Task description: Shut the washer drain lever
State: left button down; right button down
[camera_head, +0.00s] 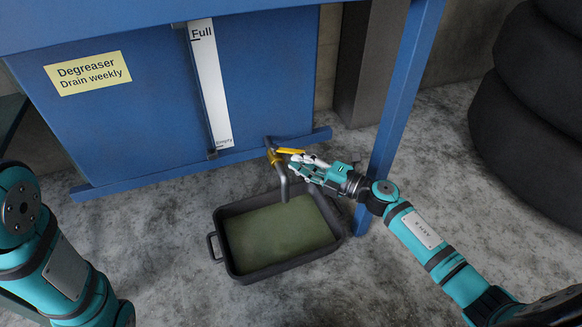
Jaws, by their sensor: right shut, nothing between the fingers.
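The washer drain lever (290,151) is a yellow handle on a brass valve at the bottom edge of the blue washer (155,120). The handle points to the right, roughly along the washer's lower edge. A grey spout (283,186) bends down from the valve over a black drain pan. My right gripper (294,163) is shut and empty, with its fingertips right beside the valve and just below the lever. I cannot tell whether it touches the lever. My left arm shows at the left edge, but its gripper is out of view.
The black pan (228,257) holds greenish liquid and stands on the concrete floor under the spout. A blue table leg (398,95) stands close to my right wrist. Stacked tyres (535,110) are at the right. A Full-to-Empty level gauge (209,85) runs down the washer's front.

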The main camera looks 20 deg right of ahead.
jog(key=shift+w+d+r+p, duration=0.1)
jog(key=shift+w+d+p, duration=0.3)
jog(key=shift+w+d, duration=0.35)
